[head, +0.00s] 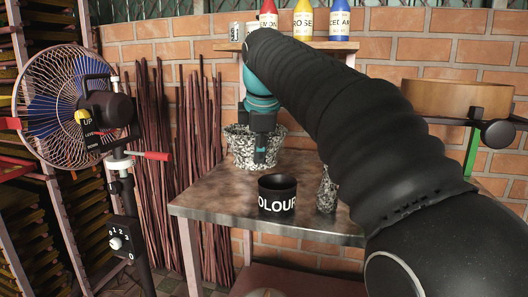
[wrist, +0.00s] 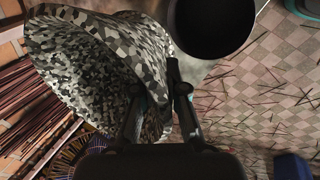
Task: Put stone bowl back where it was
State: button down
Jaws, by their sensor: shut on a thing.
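The stone bowl (head: 243,150) is speckled grey, black and white. In the head view it is at the back left of the metal table (head: 215,200), roughly upright. My gripper (head: 260,156) reaches down at the bowl's near side and is shut on its wall. In the wrist view the bowl (wrist: 95,50) fills the upper left, its hollow partly showing, and my gripper's fingers (wrist: 179,90) pinch its edge. I cannot tell whether the bowl's base touches the table.
A black cup marked COLOUR (head: 277,196) stands at the table's front. A speckled stone piece (head: 327,192) stands right of it, partly behind my arm. Bottles (head: 303,20) line a shelf above. A fan (head: 70,105) and stick bundles (head: 170,165) are left.

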jog(key=w+a+f, duration=0.1)
jog(key=a, duration=0.1)
jog(key=w+a+f, duration=0.1)
jog(key=a, duration=0.1)
jog(key=w+a+f, duration=0.2)
jog(key=shift+a+f+b, duration=0.1)
jog(key=shift+f+b, duration=0.45)
jog(key=shift+f, duration=1.55)
jog(key=c, duration=1.6)
grip_release()
jog(key=shift+f, duration=0.2)
jog(key=o, duration=0.4)
jog(key=shift+r, duration=0.1)
jog(key=p+v, duration=0.2)
jog(key=v, duration=1)
